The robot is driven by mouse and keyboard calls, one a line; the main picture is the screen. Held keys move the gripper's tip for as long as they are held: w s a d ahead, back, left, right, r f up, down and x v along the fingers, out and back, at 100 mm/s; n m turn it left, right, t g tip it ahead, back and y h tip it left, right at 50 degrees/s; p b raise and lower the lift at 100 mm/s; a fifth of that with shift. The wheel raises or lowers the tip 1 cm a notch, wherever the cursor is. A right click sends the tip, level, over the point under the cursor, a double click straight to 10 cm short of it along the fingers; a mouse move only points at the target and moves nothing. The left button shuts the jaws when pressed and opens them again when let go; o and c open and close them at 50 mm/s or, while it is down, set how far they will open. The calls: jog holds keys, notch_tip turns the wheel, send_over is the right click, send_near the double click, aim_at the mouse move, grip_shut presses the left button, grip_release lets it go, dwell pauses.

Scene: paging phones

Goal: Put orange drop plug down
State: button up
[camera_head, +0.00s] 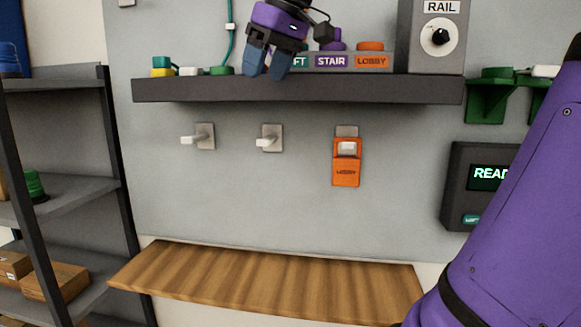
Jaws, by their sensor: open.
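A round orange plug (370,46) sits on top of the section marked LOBBY on the labelled strip (332,69), on the dark shelf (300,90). I cannot tell for sure which of these orange things is the drop plug. My gripper (269,70) is at the top, its blue fingers pointing down at the left end of the strip. It is open, with no object visible between the fingers. It hides part of the strip's left label.
Green (222,70), white and yellow pieces lie on the shelf's left part. A purple plug (334,40) sits by STAIR. The RAIL box (436,40) stands right. Two hooks are bare. The wooden ledge (270,282) below is clear. My purple arm covers the lower right.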

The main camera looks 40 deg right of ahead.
jog(key=s+a+f, duration=0.2)
jog(key=s+f, duration=0.2)
jog(key=f, duration=0.3)
jog(key=s+a+f+m+h, duration=0.1)
jog(key=s+a+f, duration=0.1)
jog(key=s+f, duration=0.2)
jog(key=s+a+f+m+t, duration=0.1)
jog(key=s+f, duration=0.4)
jog(key=f, duration=0.6)
jog(key=shift+a+h, duration=0.3)
jog(key=shift+a, duration=0.25)
jog(key=shift+f, duration=0.1)
